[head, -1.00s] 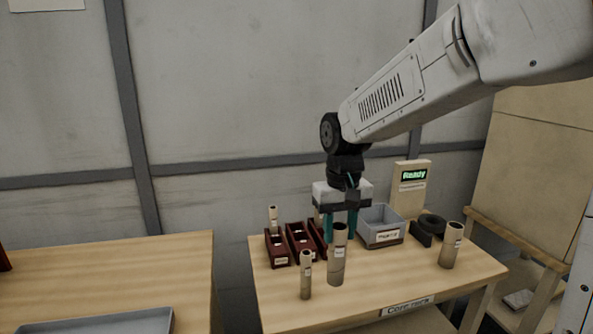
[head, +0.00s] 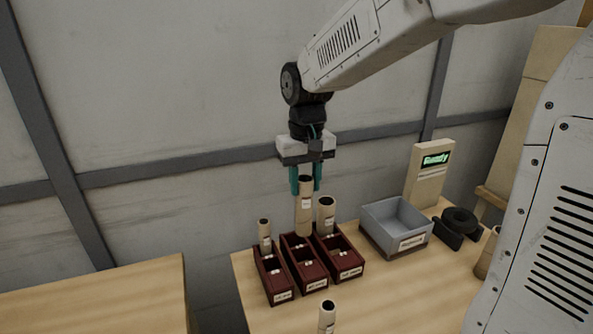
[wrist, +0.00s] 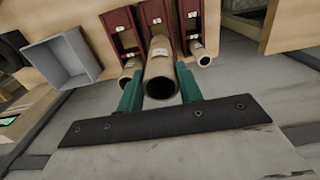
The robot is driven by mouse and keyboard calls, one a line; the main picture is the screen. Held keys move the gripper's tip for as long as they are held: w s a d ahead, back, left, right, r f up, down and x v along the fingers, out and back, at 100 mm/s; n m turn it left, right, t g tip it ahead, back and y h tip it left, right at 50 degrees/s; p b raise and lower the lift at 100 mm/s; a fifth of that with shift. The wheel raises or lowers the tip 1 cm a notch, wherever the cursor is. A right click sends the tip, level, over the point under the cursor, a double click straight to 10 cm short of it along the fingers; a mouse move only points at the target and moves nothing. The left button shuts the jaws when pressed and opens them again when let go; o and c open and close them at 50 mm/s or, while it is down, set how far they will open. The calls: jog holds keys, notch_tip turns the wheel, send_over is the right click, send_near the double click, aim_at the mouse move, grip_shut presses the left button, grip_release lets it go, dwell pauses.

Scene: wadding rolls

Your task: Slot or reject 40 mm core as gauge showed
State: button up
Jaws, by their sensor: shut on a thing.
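My gripper (head: 305,182) is shut on a tan cardboard core (head: 304,208) with a white label. It holds the core upright at the back end of the middle dark-red rack (head: 319,284). I cannot tell whether its lower end is inside the rack or just above it. In the wrist view the held core (wrist: 160,72) points its open end at the camera, between the teal fingers (wrist: 160,92). The left rack (head: 267,284) holds a thin core (head: 264,233); the right rack (head: 352,262) holds a thicker one (head: 326,214). The grey bin (head: 412,243) looks empty.
The gauge post (head: 428,177) has a lit green screen that seems to read "Ready". A black ring-like fixture (head: 459,224) sits right of the bin. One core (head: 327,318) stands at the front; another (head: 486,260) is partly hidden by my body at right.

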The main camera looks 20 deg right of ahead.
aim_at(304, 222)
jog(key=shift+w+f, duration=0.1)
jog(key=shift+f, duration=5.8)
jog(key=o, duration=0.8)
jog(key=shift+o, duration=0.2)
jog(key=shift+r, duration=0.15)
